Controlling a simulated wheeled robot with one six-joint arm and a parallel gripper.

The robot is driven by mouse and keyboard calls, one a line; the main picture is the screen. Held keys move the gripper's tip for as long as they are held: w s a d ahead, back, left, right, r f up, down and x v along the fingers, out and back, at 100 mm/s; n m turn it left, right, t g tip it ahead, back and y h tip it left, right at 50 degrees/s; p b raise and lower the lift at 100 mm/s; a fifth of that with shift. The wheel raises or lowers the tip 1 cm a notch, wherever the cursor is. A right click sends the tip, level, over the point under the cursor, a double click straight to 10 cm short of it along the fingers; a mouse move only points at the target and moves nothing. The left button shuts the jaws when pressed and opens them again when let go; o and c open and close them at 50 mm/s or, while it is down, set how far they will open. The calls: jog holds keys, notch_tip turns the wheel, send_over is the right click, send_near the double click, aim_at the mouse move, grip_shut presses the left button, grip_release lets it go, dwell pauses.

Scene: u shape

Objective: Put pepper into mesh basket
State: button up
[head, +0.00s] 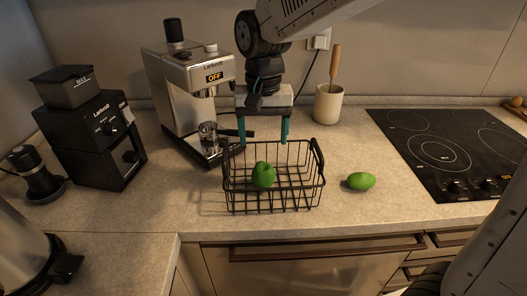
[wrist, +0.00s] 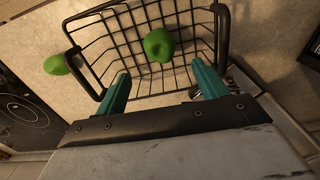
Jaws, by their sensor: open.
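The green pepper (head: 263,175) is inside the black wire mesh basket (head: 300,198), toward its left front side in the head view. The wrist view also shows the pepper (wrist: 158,45) against the basket's wires (wrist: 103,47). My gripper (head: 263,138) is above the back part of the basket, pointing down with its teal fingers apart. In the wrist view the open fingers (wrist: 160,85) have nothing between them, and the pepper is apart from them.
A green lime-like fruit (head: 361,181) lies on the counter right of the basket. A coffee machine (head: 190,85) and black grinder (head: 90,125) stand left. A utensil crock (head: 328,104) is behind, and a cooktop (head: 440,150) is right.

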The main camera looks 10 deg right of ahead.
jog(key=s+d+r+n, duration=0.1)
jog(key=s+d+r, duration=0.4)
jog(key=s+d, duration=0.55)
jog(key=s+d+f, duration=0.1)
jog(key=s+d, duration=0.1)
jog(key=s, duration=0.4)
jog(key=s+d+f+n+t, duration=0.1)
jog(key=s+d, duration=0.1)
jog(key=s, duration=0.3)
jog(key=shift+s+f, duration=0.3)
jog(key=shift+s, duration=0.1)
